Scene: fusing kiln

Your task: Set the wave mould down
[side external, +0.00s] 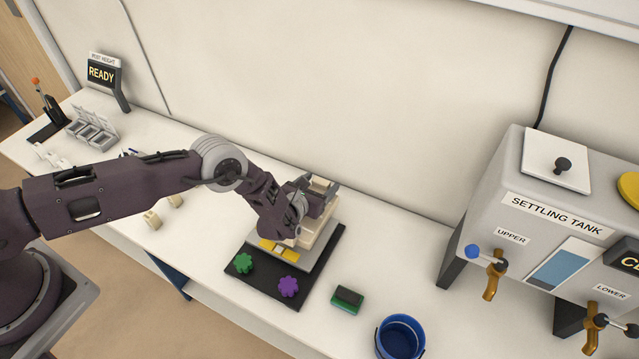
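A pale beige block (325,229), which may be the wave mould, shows around and behind my gripper (318,205). It is over or on a grey plate (311,257) on a black base (325,262). My gripper and wrist cover much of the block, so its top shape is hidden. I cannot tell whether the block touches the plate or hangs just above it. The fingertips are not clear, so I cannot tell whether the gripper is shut on it.
The black base carries a green knob (243,263), a purple knob (288,286) and a yellow piece (287,254). A green-and-black block (347,299) and blue bucket (400,337) stand to the right. A settling tank (520,190) is at far right. Bare white table (385,240) lies between.

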